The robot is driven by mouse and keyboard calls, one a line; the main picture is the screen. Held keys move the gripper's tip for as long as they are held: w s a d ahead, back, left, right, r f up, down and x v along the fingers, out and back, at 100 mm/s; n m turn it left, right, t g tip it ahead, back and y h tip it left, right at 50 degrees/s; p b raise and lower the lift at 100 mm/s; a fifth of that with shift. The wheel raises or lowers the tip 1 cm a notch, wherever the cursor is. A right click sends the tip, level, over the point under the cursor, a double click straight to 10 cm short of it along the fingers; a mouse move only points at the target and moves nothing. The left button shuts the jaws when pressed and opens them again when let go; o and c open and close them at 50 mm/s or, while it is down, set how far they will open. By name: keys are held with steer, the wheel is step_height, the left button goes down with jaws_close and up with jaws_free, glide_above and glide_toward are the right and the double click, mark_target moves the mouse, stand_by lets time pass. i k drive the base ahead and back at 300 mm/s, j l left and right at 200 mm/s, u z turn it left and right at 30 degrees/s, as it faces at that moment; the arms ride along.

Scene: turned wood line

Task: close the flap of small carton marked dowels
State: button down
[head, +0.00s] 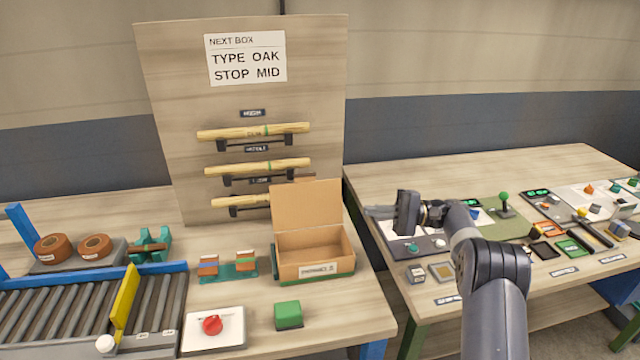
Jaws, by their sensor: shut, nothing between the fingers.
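The small carton (318,250) stands on the left table, in front of the board. Its flap (307,207) is open and stands up at the back, tilted slightly backward. A label on the carton's front is too small to read surely. The inside that shows looks empty. My gripper (380,212) is to the right of the carton, over the near left part of the right table, pointing left. It is shut and empty, apart from the carton and its flap.
A board (160,120) with several wooden rods on holders rises behind the carton. A green block (288,315) and a red button (212,325) are in front. A roller conveyor (60,315) is at left. Many small items, including a green-knobbed lever (504,205), cover the right table.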

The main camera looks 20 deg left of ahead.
mark_target(308, 202)
steer(key=i+l+u, duration=0.35)
steer(key=l, duration=0.2)
steer(key=i+l+u, duration=0.15)
steer(key=l, duration=0.15)
steer(key=i+l+u, duration=0.25)
steer(key=i, duration=0.15)
steer(key=i+j, duration=0.05)
steer(key=j, duration=0.05)
